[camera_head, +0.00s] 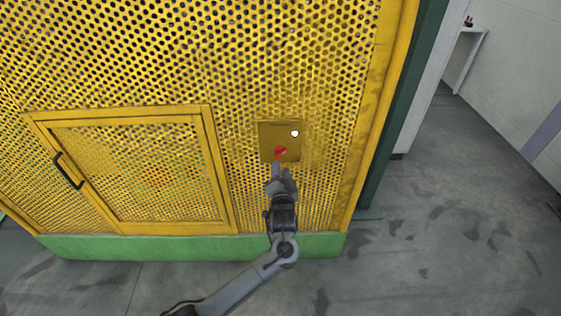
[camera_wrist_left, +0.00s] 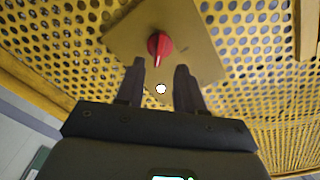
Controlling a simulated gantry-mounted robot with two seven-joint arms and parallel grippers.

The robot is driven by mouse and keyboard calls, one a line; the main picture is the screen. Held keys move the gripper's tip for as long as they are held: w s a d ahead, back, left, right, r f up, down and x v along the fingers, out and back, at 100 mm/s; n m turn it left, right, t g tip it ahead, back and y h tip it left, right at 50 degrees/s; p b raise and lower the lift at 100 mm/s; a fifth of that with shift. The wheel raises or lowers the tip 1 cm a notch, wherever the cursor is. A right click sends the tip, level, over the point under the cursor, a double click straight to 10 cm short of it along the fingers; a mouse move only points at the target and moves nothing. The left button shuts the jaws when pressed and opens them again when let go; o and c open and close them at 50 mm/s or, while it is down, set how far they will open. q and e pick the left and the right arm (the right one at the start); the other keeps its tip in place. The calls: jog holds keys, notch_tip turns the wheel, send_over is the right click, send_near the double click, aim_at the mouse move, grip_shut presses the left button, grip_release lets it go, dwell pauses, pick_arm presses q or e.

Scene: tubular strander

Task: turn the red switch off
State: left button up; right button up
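The red switch (camera_head: 281,151) is a small round knob on a yellow-brown plate (camera_head: 268,130) on the perforated yellow panel. In the left wrist view the red switch (camera_wrist_left: 160,46) shows a ridge with a pale tip, pointing down the picture towards my gripper. My left gripper (camera_head: 280,170) is just below the switch in the head view. In the left wrist view my left gripper (camera_wrist_left: 160,68) has its two dark fingers apart with nothing between them. The knob is just beyond the fingertips; I cannot tell whether they touch it. My right gripper does not show.
A white round spot (camera_head: 295,133) shows on the plate above right of the switch. A framed mesh door (camera_head: 150,170) with a black handle (camera_head: 68,170) is on the left. A green base (camera_head: 190,246) runs below. Grey floor (camera_head: 450,220) on the right is clear.

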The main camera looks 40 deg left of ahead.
aim_at(281, 155)
pick_arm(q)
jog(key=shift+b+x, duration=0.75)
jog(key=shift+x, duration=2.45)
grip_shut()
